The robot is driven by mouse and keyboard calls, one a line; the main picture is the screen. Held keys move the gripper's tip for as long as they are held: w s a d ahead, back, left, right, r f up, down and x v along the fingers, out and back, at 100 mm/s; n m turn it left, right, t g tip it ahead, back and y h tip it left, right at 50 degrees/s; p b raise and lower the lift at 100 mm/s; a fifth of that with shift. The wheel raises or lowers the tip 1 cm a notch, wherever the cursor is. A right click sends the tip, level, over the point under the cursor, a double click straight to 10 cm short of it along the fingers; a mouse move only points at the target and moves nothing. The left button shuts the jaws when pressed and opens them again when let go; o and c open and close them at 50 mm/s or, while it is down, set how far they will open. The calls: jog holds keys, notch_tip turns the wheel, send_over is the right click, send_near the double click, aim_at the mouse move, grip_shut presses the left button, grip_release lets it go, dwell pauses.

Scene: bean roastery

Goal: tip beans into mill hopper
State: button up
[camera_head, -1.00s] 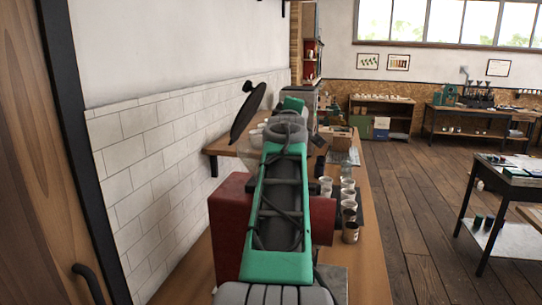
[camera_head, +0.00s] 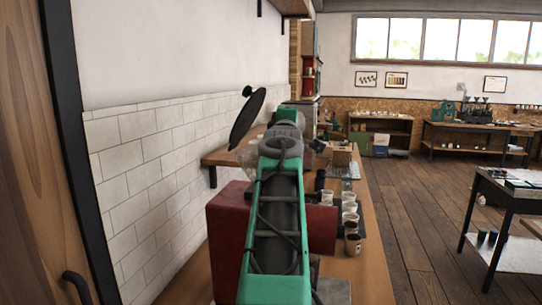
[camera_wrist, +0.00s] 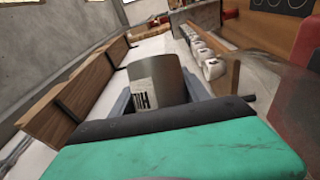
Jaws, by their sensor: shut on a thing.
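In the wrist view my gripper (camera_wrist: 160,98) is shut on a grey cylindrical can (camera_wrist: 156,76) with a white label and dark lettering. The can stands out beyond the jaws and its inside is not visible, so I cannot see any beans. In the head view my arm hides the gripper and can. A red machine body (camera_head: 225,235), perhaps the mill, stands on the counter behind my arm. A clear curved shape beside red parts in the wrist view (camera_wrist: 262,82) may be its hopper; I cannot tell for sure.
Several cups (camera_head: 350,207) stand on a dark tray at the counter's right side. A wooden wall shelf (camera_head: 225,157) and a tilted black disc (camera_head: 247,118) are to the left. The floor (camera_head: 415,225) right of the counter is clear up to a dark table (camera_head: 510,190).

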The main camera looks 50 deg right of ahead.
jog(key=shift+s+r, duration=0.1)
jog(key=shift+r, duration=0.15)
jog(key=shift+a+r, duration=0.1)
jog(key=shift+r+n, duration=0.2)
jog(key=shift+n, duration=0.1)
jog(key=shift+w+r, duration=0.1)
jog(key=shift+w, duration=0.1)
jog(key=shift+s+r+n, duration=0.15)
jog(key=shift+r+n, duration=0.05)
jog(key=shift+n, duration=0.1)
jog(key=shift+w+a+r+t, duration=0.1)
jog(key=shift+w+t, duration=0.1)
jog(key=shift+t, duration=0.1)
jog(key=shift+s+r+b, duration=0.15)
jog(key=shift+r+b, duration=0.05)
jog(key=shift+b, duration=0.1)
jog(key=shift+w+a+n+h+b, duration=0.2)
jog(key=shift+n+h+b, duration=0.15)
jog(key=shift+n, duration=0.15)
jog(key=shift+s+d+r, duration=0.1)
jog(key=shift+s+d, duration=0.05)
jog(key=shift+w, duration=0.25)
jog(key=shift+s+r+n+b, duration=0.1)
jog(key=shift+s+n+b, duration=0.1)
jog(key=shift+n+b, duration=0.15)
